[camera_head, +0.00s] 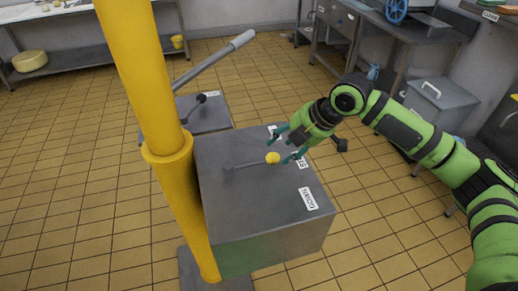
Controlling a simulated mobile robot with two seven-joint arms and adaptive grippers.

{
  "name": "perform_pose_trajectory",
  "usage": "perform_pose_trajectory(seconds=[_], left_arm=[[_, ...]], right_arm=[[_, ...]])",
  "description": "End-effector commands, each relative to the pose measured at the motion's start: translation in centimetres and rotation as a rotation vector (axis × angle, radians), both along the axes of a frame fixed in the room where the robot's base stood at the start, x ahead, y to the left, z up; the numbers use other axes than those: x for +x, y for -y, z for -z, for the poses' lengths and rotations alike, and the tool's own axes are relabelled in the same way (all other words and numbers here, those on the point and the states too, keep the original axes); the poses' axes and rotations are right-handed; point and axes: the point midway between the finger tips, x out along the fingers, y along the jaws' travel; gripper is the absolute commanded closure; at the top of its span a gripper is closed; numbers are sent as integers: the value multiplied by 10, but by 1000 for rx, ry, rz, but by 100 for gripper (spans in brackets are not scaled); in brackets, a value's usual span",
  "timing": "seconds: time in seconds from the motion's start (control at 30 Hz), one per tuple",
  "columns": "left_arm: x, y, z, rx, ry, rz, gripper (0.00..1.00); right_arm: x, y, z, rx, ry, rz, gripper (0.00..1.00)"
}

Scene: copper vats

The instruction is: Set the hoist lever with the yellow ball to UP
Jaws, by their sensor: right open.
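The hoist lever (248,162) is a thin grey rod on top of a grey box (250,212) beside the yellow post. Its yellow ball (272,157) is at the right end and points toward the middle label (302,163), which seems to begin with "ST". A DOWN label (308,198) lies on the near side. Another label (275,131) on the far side is partly hidden by my gripper. My right gripper (281,149) is open, with its teal fingertips close to the ball, one on its far side and one to its right. I cannot tell whether they touch it. My left gripper is not in view.
The thick yellow post (145,75) stands left of the box. Behind it, a lower grey box has a black-ball lever (202,98) and a long grey handle (215,58). A black knob (341,145) shows right of my gripper. Tiled floor is open at left.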

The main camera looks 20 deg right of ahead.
Motion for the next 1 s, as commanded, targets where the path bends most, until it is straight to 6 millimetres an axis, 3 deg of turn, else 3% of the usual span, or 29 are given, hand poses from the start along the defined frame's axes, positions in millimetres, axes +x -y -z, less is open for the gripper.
perform_pose_trajectory(seconds=[0.2,0.33,0.47,0.73,0.77,0.8,0.9,1.0], left_arm=[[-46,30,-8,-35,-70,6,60],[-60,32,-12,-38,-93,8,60],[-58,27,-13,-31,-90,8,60],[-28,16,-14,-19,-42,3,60],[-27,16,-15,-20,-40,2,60],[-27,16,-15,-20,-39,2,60],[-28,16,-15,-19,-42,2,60],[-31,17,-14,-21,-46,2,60]], right_arm=[[11,-14,27,2,-5,0,46],[18,-21,42,1,-3,1,46],[21,-24,50,0,-1,0,46],[22,-25,53,-1,0,0,46],[22,-25,53,-1,0,0,50],[22,-25,53,-1,0,0,66],[22,-25,53,1,0,0,100],[21,-26,53,1,-1,-2,100]])
